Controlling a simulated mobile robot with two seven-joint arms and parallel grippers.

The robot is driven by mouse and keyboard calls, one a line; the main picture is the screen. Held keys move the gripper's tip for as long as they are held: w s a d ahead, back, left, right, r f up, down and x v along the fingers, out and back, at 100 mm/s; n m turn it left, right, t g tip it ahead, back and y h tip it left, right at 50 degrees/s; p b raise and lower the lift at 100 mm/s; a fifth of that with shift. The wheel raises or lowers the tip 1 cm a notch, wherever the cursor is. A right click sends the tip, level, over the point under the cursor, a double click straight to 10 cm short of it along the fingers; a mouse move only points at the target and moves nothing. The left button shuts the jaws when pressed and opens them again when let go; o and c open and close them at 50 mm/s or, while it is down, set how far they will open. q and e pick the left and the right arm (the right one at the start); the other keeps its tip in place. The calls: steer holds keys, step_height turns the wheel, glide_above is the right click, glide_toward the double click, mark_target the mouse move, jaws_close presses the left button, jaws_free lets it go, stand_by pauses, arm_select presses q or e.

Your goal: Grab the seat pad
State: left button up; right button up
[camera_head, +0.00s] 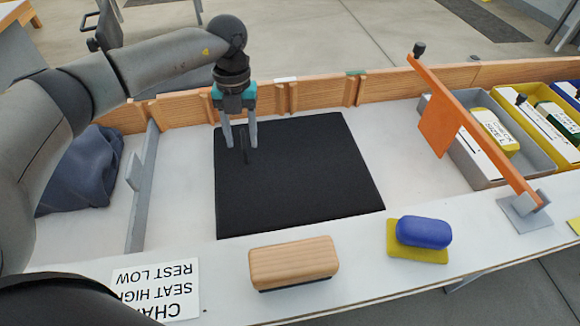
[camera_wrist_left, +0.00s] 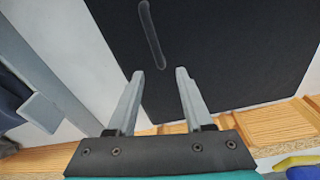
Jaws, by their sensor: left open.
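The seat pad (camera_head: 305,175) is a flat black square lying on the white table. A slot or raised strip (camera_head: 246,150) shows near its far left part. In the left wrist view the pad (camera_wrist_left: 235,50) fills the upper right, with the strip (camera_wrist_left: 150,35) ahead of the fingers. My left gripper (camera_head: 240,147) is open, pointing down over the pad's far left part, close to the strip. In the left wrist view its two fingers (camera_wrist_left: 158,72) are apart with nothing between them. Whether the fingertips touch the pad is unclear. My right gripper is not in view.
A wooden ledge (camera_head: 330,92) runs behind the pad. A grey divider (camera_head: 142,190) and dark blue cloth (camera_head: 85,172) lie left. An orange bar (camera_head: 480,140) and grey bins (camera_head: 470,165) stand right.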

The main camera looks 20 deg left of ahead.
mark_target(245, 152)
arm_select(q)
step_height(245, 152, down, 3)
steer(key=shift+s+d+r+b, duration=0.1)
steer(key=shift+s+d+b, duration=0.05)
steer(key=shift+b, duration=0.4)
steer(key=shift+s+f, duration=0.1)
steer(key=shift+f, duration=0.75)
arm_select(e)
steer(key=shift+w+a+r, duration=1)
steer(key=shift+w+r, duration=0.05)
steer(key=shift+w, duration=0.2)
arm_select(q)
jaws_close()
